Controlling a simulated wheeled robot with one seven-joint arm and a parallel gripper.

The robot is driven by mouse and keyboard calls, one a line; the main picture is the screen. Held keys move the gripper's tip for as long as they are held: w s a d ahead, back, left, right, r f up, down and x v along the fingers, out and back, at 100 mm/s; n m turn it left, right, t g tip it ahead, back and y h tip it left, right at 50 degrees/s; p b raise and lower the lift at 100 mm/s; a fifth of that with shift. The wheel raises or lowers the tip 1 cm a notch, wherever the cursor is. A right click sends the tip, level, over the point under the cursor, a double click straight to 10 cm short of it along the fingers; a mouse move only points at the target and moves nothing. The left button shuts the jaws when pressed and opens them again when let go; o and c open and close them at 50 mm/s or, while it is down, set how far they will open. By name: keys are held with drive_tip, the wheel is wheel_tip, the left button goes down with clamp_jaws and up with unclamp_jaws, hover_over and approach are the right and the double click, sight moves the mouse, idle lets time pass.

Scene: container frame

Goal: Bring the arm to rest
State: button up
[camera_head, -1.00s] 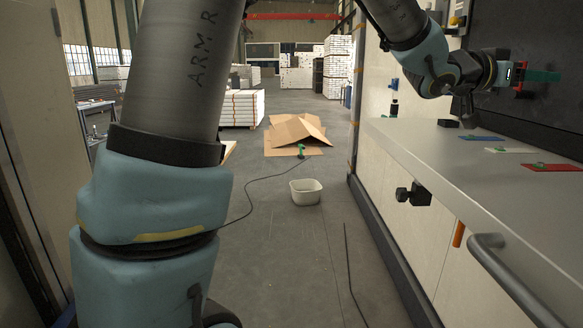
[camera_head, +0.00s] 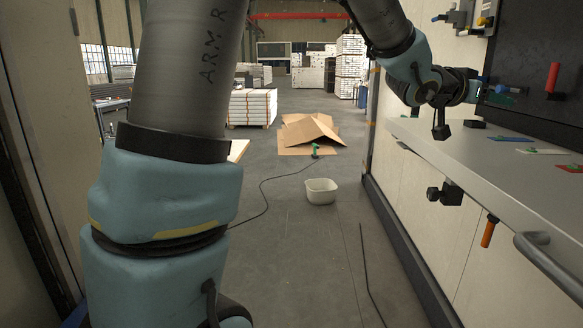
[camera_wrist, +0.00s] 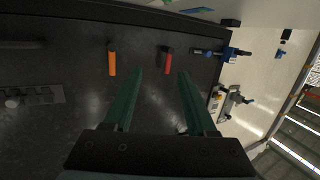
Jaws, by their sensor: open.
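My gripper (camera_head: 497,90) is at the right of the head view, in front of the dark panel (camera_head: 535,110) above the grey counter. In the wrist view my gripper (camera_wrist: 160,74) shows two green fingers spread apart with nothing between them. Beyond the fingertips, a red handle (camera_wrist: 166,60) and an orange handle (camera_wrist: 112,60) are on the dark panel. The red handle (camera_head: 553,79) also shows in the head view, right of my gripper and apart from it. My arm reaches from the upper middle of the head view toward the panel.
The grey counter (camera_head: 470,150) runs below my gripper, with flat blue (camera_head: 510,139), green (camera_head: 546,151) and red (camera_head: 571,168) pieces on it. A white bin (camera_head: 321,191), a cable and cardboard (camera_head: 310,133) lie on the floor. The aisle in the middle is mostly open.

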drive_tip(key=w+a+f+n+t+y, duration=0.1)
drive_tip(key=w+a+f+n+y, duration=0.2)
drive_tip(key=a+f, duration=0.5)
drive_tip(key=w+a+f+n+y, duration=0.2)
drive_tip(key=a+f+y, duration=0.2)
drive_tip(key=a, duration=0.7)
drive_tip(key=w+a+f+n+t+y, duration=0.1)
drive_tip(key=w+a+f+n+y, duration=0.2)
drive_tip(key=a+f, duration=0.5)
drive_tip(key=s+a+f+n+g+y, duration=0.2)
drive_tip(key=s+a+f+g, duration=0.1)
drive_tip(key=s+a, duration=0.4)
drive_tip(key=s+a+f+n+g+y, duration=0.2)
drive_tip(key=s+a, duration=0.6)
drive_tip(key=a, duration=0.6)
wheel_tip(320, 180, down, 2)
drive_tip(key=shift+f+g+y, duration=0.25)
drive_tip(key=shift+g+y, duration=0.25)
drive_tip(key=shift+g, duration=0.1)
